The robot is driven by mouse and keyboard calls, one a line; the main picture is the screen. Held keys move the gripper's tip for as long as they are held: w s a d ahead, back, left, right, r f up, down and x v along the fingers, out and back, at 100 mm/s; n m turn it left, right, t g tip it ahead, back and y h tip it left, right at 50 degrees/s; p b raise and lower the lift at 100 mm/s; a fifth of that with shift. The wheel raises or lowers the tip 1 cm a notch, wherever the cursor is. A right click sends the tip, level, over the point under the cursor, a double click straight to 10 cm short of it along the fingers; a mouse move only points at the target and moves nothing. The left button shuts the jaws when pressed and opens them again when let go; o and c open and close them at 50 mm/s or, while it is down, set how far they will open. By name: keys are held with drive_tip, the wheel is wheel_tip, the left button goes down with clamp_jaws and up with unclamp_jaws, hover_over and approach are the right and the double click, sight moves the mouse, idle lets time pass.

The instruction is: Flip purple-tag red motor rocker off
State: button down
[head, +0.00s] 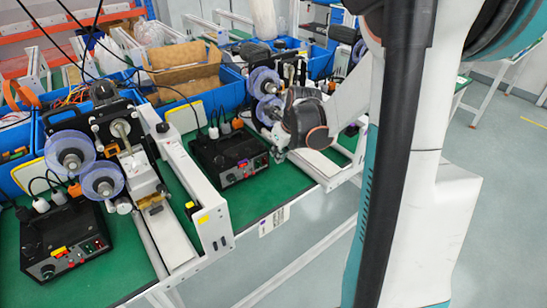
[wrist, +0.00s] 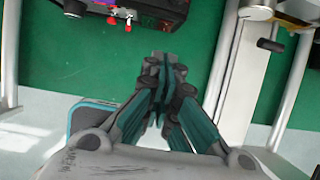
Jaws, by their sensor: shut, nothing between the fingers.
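A black control box (head: 230,155) stands on the green bench top near its front edge. Small red and coloured controls sit on its front panel, with a tiny purplish patch that may be the purple tag. In the wrist view a dark control box (wrist: 165,8) is cut by the top edge. Red rocker-like parts (wrist: 119,22) show at its front. My gripper (wrist: 162,62) is shut and empty, over the green surface below and right of these red parts, apart from them in the picture. In the head view my gripper (head: 280,154) is small, just right of the box. Rocker positions are too small to tell.
Another black control box (head: 65,240) with yellow and red parts stands at left. A white coder frame (head: 195,185) with a rail lies between the boxes. Clear plastic reels (head: 70,152) and blue bins (head: 220,92) are behind. A metal post (wrist: 290,90) rises right in the wrist view.

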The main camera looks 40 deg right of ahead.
wheel_tip(320, 180, up, 6)
drive_tip(key=p, duration=0.1)
drive_tip(key=shift+s+p, duration=0.3)
drive_tip(key=shift+p, duration=0.05)
